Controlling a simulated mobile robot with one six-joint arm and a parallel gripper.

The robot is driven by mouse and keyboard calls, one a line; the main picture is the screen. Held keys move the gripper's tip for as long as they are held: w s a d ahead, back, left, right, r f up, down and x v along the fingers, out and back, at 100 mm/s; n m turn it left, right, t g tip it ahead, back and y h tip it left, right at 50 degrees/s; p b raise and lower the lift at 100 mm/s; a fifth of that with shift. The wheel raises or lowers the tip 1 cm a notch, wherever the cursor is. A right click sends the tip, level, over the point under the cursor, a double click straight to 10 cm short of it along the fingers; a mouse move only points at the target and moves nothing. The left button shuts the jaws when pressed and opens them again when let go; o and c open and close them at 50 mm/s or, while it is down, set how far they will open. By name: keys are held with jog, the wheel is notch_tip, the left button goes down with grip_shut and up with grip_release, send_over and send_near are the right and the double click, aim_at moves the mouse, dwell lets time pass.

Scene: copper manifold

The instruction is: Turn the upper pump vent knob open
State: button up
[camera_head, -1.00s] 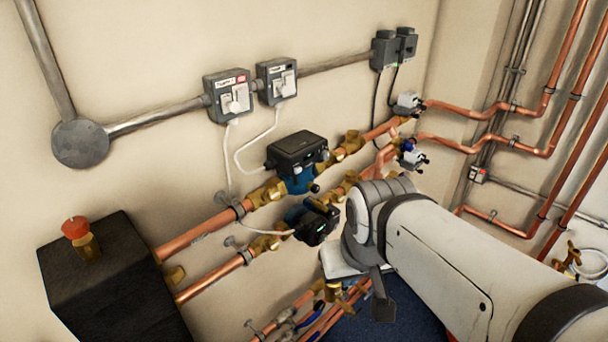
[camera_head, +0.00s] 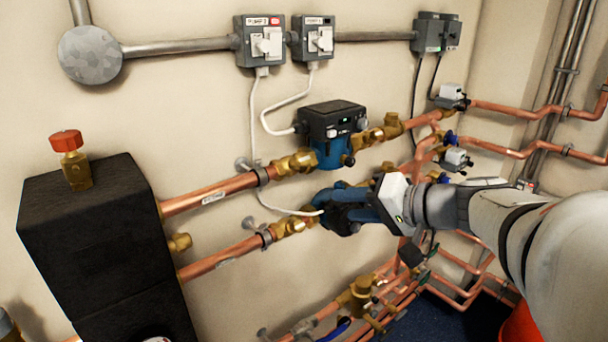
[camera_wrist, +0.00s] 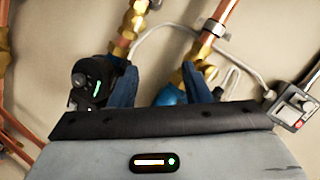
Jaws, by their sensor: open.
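The upper pump (camera_head: 333,132) has a black head and a blue body, and sits on the upper copper pipe in the head view. A small dark knob (camera_head: 348,160) shows at its lower right front. My gripper (camera_head: 328,207) is just below it, in front of the lower pump, which it mostly hides.
Two switch boxes (camera_head: 260,42) with white cables hang above the pumps. Brass valves (camera_head: 296,163) and copper pipes (camera_head: 210,196) run close on both sides. A black box (camera_head: 95,235) with a red-capped valve (camera_head: 67,142) stands at left.

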aim_at(352, 163)
jog(key=w+d+r+m+t+b, duration=0.1)
jog(key=w+d+r+t+b, duration=0.1)
jog(key=w+d+t+b, duration=0.45)
jog(key=shift+g, duration=0.35)
jog(key=p+x, duration=0.3)
jog(key=x, duration=0.2)
jog(key=shift+w+a+p, duration=0.2)
jog(key=shift+a+p, duration=0.05)
jog(key=shift+p, duration=0.15)
grip_shut()
